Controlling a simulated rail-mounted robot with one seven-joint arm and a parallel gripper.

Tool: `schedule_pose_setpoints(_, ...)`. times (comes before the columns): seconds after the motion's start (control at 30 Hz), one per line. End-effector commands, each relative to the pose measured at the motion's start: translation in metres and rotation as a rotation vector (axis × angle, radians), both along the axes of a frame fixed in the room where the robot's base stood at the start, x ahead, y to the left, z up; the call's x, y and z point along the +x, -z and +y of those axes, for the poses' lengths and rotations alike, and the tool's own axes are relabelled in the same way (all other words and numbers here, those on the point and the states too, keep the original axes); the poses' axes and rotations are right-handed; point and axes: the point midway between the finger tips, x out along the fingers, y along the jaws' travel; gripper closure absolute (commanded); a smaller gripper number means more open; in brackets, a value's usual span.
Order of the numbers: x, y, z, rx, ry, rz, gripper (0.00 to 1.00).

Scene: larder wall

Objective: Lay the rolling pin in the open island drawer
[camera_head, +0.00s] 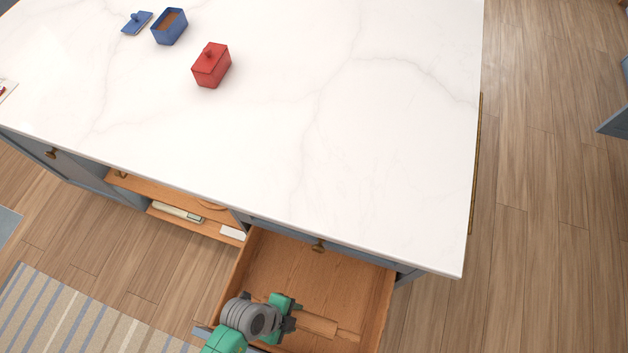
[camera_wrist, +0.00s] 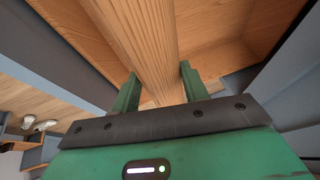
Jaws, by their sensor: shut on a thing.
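The wooden rolling pin (camera_head: 318,326) shows in the head view over the open island drawer (camera_head: 319,272), near the drawer's front. In the wrist view the rolling pin (camera_wrist: 143,50) runs away from between my two green fingers. My gripper (camera_head: 290,315) is shut on it; in the wrist view my gripper (camera_wrist: 158,92) has one finger on each side of the pin. The drawer is pulled out under the island's edge and its visible floor is bare wood. I cannot tell whether the pin touches the drawer floor. Part of the pin is hidden behind my gripper.
The white island top (camera_head: 330,120) overhangs the drawer's back. On it stand a red lidded box (camera_head: 211,66), a blue open box (camera_head: 169,27) and a blue lid (camera_head: 137,22). Open shelves (camera_head: 170,195) lie left of the drawer. A striped rug (camera_head: 80,315) lies on the floor.

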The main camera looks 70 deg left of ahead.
Motion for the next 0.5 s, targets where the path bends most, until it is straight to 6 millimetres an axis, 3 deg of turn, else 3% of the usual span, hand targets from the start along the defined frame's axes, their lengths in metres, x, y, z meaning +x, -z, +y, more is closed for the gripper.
schedule_pose_setpoints(0.03,0.0,0.036,0.0,0.001,0.0,-0.001,0.93)
schedule_pose_setpoints(0.2,0.001,0.073,0.0,0.0,0.0,-0.001,0.93)
schedule_pose_setpoints(0.5,0.001,0.083,0.0,0.0,0.0,-0.001,0.93)
